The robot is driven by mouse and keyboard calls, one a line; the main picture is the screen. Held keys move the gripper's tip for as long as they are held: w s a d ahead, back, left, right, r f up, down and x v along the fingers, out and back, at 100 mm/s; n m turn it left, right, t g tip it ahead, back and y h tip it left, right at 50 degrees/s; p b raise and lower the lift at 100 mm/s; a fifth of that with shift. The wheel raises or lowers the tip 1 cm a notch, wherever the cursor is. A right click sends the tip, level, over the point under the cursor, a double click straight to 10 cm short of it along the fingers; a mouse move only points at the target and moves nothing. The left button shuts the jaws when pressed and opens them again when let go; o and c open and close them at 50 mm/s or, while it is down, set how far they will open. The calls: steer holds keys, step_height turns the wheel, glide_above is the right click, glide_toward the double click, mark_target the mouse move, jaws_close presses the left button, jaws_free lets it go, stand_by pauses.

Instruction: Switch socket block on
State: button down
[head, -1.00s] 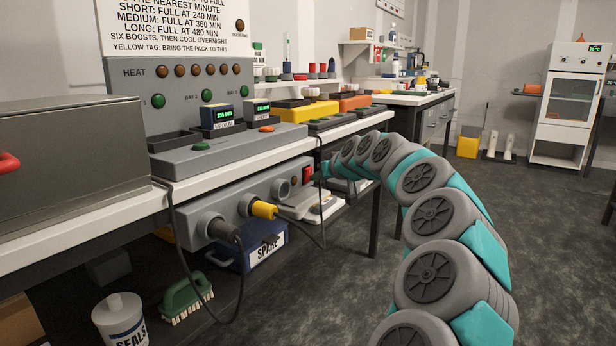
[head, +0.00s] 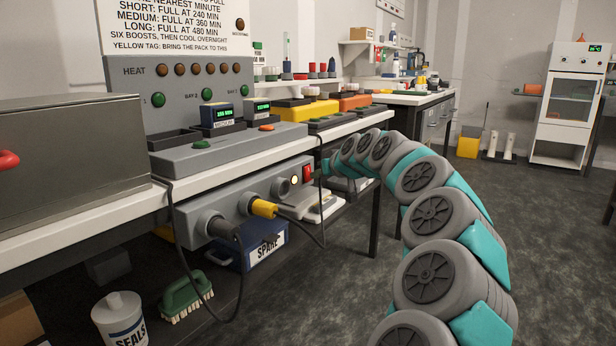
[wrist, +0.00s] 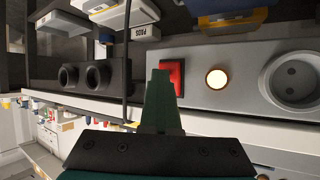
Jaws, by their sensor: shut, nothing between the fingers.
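The grey socket block (head: 234,200) hangs under the front edge of the bench. Its red rocker switch (head: 307,173) is at its right end, beside a small round lamp (head: 295,180) that is lit. A yellow plug (head: 263,208) and a dark plug (head: 224,229) sit in its sockets; one socket (head: 282,187) is empty. My gripper (head: 325,168) is at the block's right end by the switch. In the wrist view my gripper (wrist: 159,75) is shut and empty, its tips over the left edge of the red switch (wrist: 175,76); I cannot tell contact. The lamp (wrist: 217,78) glows there too.
The bench top (head: 80,222) runs above the block, with a grey charger console (head: 215,150) on it. Cables loop down below the block. A blue SPARE box (head: 262,250), a green brush (head: 186,300) and a SEALS tub (head: 119,318) are below.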

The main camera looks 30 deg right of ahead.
steer(key=shift+s+f, duration=0.1)
steer(key=shift+f, duration=0.15)
steer(key=s+b, duration=0.1)
steer(key=s+d+b, duration=0.1)
steer(key=s, duration=0.1)
steer(key=s+d+b, duration=0.1)
steer(key=shift+s+f, duration=0.35)
steer(key=shift+f, duration=0.05)
stand_by(0.7)
